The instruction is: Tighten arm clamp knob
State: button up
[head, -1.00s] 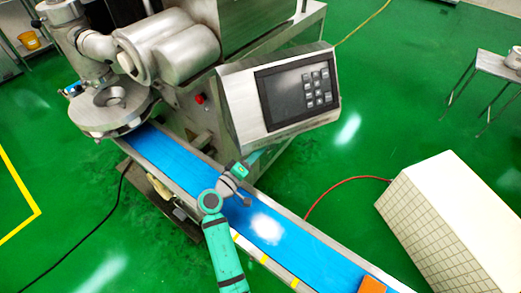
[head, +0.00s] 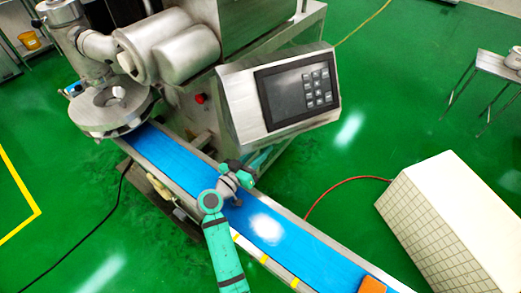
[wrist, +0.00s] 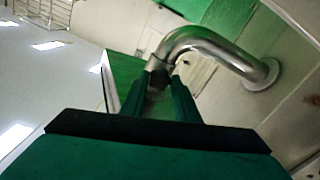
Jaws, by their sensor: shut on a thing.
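In the wrist view my gripper (wrist: 160,88) is shut on a small dark knob (wrist: 157,79), which sits between the two green fingertips. The knob is at the lower end of a bent, shiny metal pipe arm (wrist: 205,38). The fingers hide most of the knob. In the head view my gripper (head: 252,174) is at the right edge of the blue conveyor, below the control panel (head: 285,97). The knob and pipe arm cannot be made out there.
The blue conveyor belt (head: 180,163) runs diagonally under my arm, with an orange block (head: 372,285) at its near end. The steel machine body (head: 197,112) stands behind. A cream tiled box (head: 455,215) is at the right.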

jog(key=shift+m, duration=0.6)
jog(key=o, duration=1)
jog(key=shift+o, duration=0.2)
jog(key=v, duration=1.1)
jog(key=shift+w, duration=0.1)
